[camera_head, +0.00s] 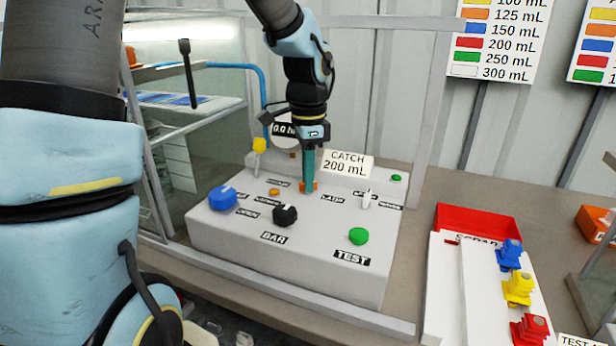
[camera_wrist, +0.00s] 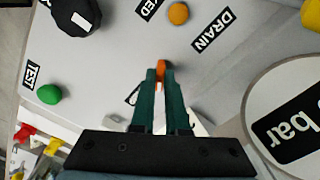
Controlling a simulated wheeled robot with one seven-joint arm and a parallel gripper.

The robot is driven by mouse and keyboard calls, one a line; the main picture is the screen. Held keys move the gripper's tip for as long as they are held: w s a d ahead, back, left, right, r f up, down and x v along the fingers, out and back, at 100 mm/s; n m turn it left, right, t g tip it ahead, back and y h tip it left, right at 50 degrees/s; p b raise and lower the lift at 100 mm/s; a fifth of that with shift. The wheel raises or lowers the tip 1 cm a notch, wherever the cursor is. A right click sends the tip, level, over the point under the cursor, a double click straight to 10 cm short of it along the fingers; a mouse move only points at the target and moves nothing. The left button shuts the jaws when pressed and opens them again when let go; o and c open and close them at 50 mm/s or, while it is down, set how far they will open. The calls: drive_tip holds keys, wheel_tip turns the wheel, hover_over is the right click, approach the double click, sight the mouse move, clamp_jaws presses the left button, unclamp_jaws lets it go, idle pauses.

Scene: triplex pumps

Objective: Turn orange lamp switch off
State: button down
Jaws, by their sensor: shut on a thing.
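The orange lamp switch (camera_head: 307,186) stands on the grey control panel (camera_head: 335,275), in the back middle. In the wrist view its orange tip (camera_wrist: 160,68) shows between my fingertips. My gripper (camera_head: 309,180) points down over the panel, and its teal fingers are shut on the switch; they also show in the wrist view (camera_wrist: 160,75). The fingers hide most of the switch, so I cannot tell which way it is set. A label reading LAMP (camera_head: 332,198) lies just right of it, partly readable.
Near the switch are a black knob (camera_head: 285,215), a blue knob (camera_head: 222,198), a white switch (camera_head: 367,199), a green TEST button (camera_head: 359,236) and a small orange button (camera_head: 274,192). A CATCH 200 mL sign (camera_head: 346,163) stands behind. A red tray (camera_head: 482,217) lies at right.

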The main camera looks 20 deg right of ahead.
drive_tip(key=n, duration=1)
drive_tip(key=shift+n+p, duration=0.3)
drive_tip(key=shift+n, duration=0.1)
idle(0.4)
drive_tip(key=c, duration=0.9)
unclamp_jaws()
wheel_tip(320, 180, up, 11)
drive_tip(key=shift+f+b, duration=0.1)
drive_tip(key=shift+b, duration=0.5)
